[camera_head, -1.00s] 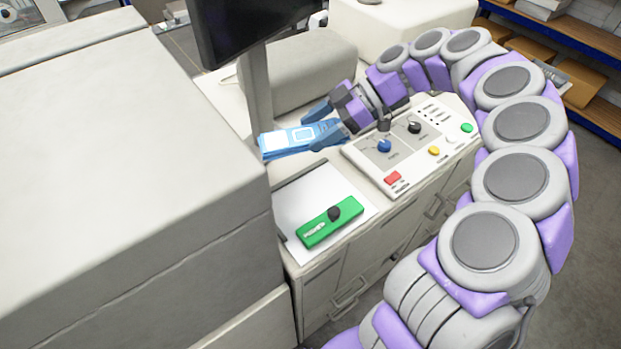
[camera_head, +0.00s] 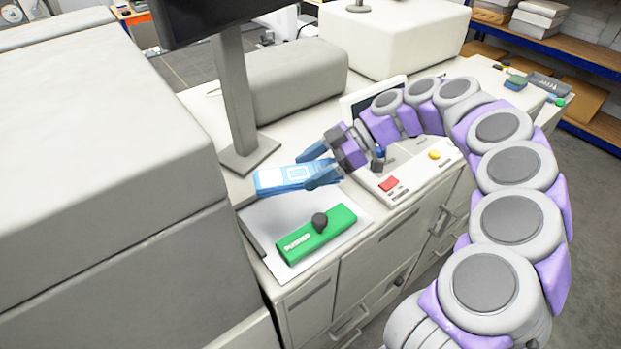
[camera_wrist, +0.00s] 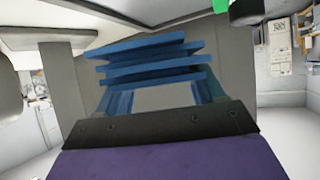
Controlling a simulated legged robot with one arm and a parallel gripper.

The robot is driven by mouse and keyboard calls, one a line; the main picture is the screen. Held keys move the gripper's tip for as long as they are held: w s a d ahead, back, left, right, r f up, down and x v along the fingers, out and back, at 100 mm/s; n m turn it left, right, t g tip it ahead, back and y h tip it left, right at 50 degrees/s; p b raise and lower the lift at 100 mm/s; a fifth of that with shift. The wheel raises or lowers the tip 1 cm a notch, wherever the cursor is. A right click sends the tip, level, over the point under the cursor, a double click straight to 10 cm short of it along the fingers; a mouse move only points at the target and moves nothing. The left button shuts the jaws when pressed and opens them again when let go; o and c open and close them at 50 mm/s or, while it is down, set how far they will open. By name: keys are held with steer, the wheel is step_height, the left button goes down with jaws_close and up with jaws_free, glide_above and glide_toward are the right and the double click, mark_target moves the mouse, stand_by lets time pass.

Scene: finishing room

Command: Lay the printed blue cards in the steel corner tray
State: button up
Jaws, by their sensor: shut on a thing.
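My gripper (camera_head: 306,172) is shut on a stack of printed blue cards (camera_head: 284,180), with pale panels on top. The stack is near the foot of the monitor stand, at the back edge of a pale metal plate with a dark left edge (camera_head: 262,222), which looks like the steel corner tray. I cannot tell whether the cards touch it. In the wrist view the blue cards (camera_wrist: 150,62) show as several uneven, staggered layers beyond the fingers. A green block marked "PUSHER" (camera_head: 318,236) with a black knob lies on the plate's front part.
A control panel (camera_head: 408,170) with coloured buttons sits right of the plate, partly behind my arm. The monitor stand (camera_head: 240,110) rises behind the cards. A large grey machine housing (camera_head: 100,180) walls off the left. A dark grey tray (camera_head: 548,84) lies at the far right.

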mark_target(297, 178)
steer(key=a, duration=0.1)
steer(key=a+f, duration=0.1)
steer(key=a, duration=0.1)
steer(key=shift+f, duration=0.1)
steer(key=shift+a+f, duration=0.25)
steer(key=shift+d+f, duration=0.1)
steer(key=shift+f, duration=0.3)
steer(key=d+f, duration=0.2)
steer(key=f, duration=0.1)
steer(key=shift+d+f+b, duration=0.1)
steer(key=shift+d+b, duration=0.25)
steer(key=shift+b, duration=0.05)
steer(key=shift+a+f, duration=0.15)
steer(key=shift+f, duration=0.2)
steer(key=shift+x, duration=1.1)
steer(key=shift+w+d, duration=0.15)
steer(key=shift+d, duration=0.7)
steer(key=shift+a+f+b, duration=0.35)
steer(key=shift+a+b, duration=0.15)
steer(key=shift+a, duration=0.15)
steer(key=shift+d+f+b, duration=0.3)
steer(key=shift+f+b, duration=0.05)
steer(key=shift+f, duration=0.05)
